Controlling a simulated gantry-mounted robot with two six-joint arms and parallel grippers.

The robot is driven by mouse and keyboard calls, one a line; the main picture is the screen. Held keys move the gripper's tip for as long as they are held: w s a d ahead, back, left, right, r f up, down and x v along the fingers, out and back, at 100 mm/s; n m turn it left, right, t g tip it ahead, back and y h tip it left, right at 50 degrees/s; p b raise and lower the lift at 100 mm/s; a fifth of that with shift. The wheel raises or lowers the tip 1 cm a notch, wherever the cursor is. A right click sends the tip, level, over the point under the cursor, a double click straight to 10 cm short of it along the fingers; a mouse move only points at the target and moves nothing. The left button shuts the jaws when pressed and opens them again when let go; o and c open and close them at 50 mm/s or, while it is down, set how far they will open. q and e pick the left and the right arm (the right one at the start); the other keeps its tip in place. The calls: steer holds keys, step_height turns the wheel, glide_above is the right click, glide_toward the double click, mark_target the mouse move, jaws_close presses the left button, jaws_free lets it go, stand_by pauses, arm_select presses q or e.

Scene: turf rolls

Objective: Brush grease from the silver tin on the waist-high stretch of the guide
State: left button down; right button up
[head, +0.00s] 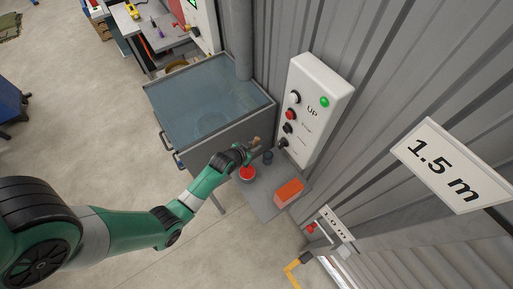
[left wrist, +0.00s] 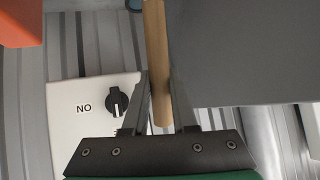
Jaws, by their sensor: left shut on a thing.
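My left gripper (head: 256,143) is at the small grey shelf by the wall, beside the white control box. In the left wrist view the left gripper (left wrist: 160,100) is shut on a wooden handle (left wrist: 156,50), likely the brush's. The bristle end is not visible. A tin with red in it (head: 247,174) stands on the shelf just below the gripper. A small dark grey-blue tin (head: 268,157) stands to its right. I cannot tell which of them is the silver tin. The guide is not clearly identifiable. My right gripper is not in view.
An orange block (head: 289,191) lies on the grey shelf (head: 262,204). The white control box (head: 312,108) has several buttons. A glass-topped bin (head: 208,105) stands behind the arm. A "1.5 m" sign (head: 450,160) is on the corrugated wall.

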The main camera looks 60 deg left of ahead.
arm_select(q)
steer(key=shift+f+b, duration=2.6)
steer(key=shift+f, duration=0.3)
steer(key=shift+f+b, duration=0.45)
steer(key=shift+f, duration=0.2)
step_height(320, 180, up, 7)
steer(key=p, duration=0.6)
steer(key=shift+r+p, duration=0.1)
steer(key=shift+p, duration=0.25)
